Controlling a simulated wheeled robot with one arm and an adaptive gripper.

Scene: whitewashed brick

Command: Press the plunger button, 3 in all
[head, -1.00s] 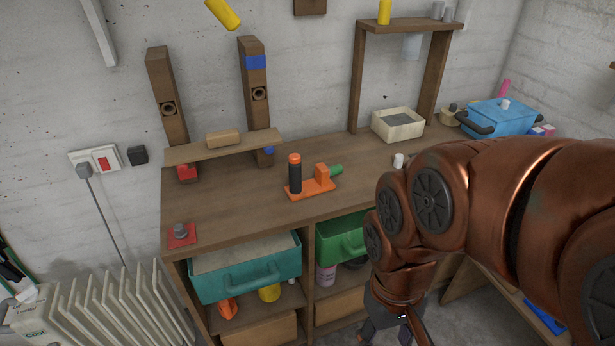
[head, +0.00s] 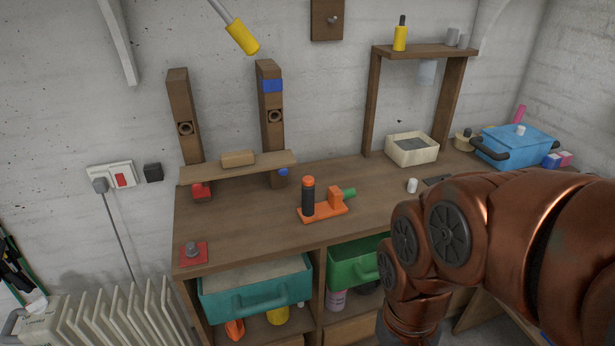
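A grey round knob (head: 191,247) stands on a red square plate (head: 193,260) at the front left corner of the wooden workbench (head: 245,225); it looks like the plunger button. Nothing touches it. An orange base (head: 324,212) with an upright black, orange-topped handle (head: 308,196) and a green end sits mid-bench. My copper arm comes in from the right and bends down in front of the bench, well right of the knob. My gripper is below the picture edge, so its state is hidden.
A raised wooden shelf (head: 240,168) with two posts stands at the back left. A teal drawer (head: 255,290) and a green drawer (head: 353,262) sit under the benchtop. A white tray (head: 411,151) and a blue box (head: 517,146) stand at the right. Benchtop between knob and orange base is clear.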

